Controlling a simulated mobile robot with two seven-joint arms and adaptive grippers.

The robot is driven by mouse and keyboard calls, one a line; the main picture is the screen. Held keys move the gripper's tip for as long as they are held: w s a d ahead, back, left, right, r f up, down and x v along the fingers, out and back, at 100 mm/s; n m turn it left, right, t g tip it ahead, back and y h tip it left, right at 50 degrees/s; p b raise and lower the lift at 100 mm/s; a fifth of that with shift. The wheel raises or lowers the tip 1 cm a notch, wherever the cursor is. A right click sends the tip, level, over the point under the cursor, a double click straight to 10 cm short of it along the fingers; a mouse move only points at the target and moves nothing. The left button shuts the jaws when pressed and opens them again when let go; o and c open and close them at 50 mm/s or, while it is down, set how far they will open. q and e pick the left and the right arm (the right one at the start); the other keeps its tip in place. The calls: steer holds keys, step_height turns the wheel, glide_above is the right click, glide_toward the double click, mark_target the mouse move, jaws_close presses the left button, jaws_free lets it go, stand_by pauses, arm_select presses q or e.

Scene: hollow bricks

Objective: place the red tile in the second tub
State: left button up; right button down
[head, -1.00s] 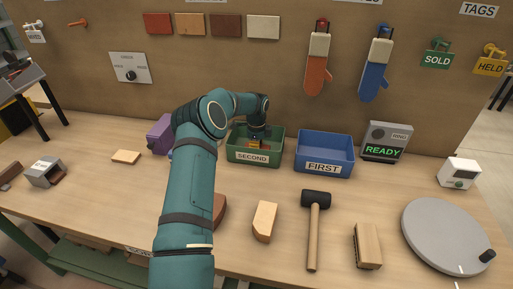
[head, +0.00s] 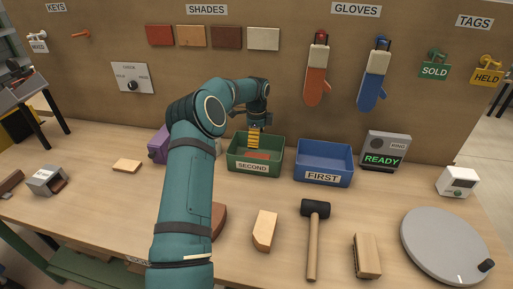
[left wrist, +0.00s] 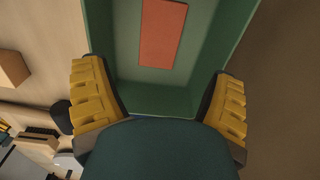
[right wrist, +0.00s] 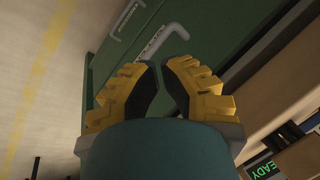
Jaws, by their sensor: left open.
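The red tile (head: 260,155) lies flat inside the green tub (head: 233,164) labelled SECOND. In the left wrist view the tile (left wrist: 163,33) rests on the floor of the tub (left wrist: 218,40), with bare floor around it. My left gripper (head: 253,147) is above the tub. Its yellow fingers are spread wide and nothing is between them in the left wrist view (left wrist: 158,95). My right gripper (right wrist: 160,68) shows only in its own wrist view, its fingertips close together with a small gap and nothing seen between them.
The blue tub (head: 323,179) labelled FIRST stands right of the green one. A purple object (head: 158,146) is partly behind my left arm. A mallet (head: 314,240), wood blocks (head: 264,231) and a grey turntable (head: 446,246) lie in front. Green drawers (right wrist: 150,45) are by my right gripper.

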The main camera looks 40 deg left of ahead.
arm_select(q)
steer(key=shift+r, duration=1.45)
steer(key=shift+s+d+f, duration=0.1)
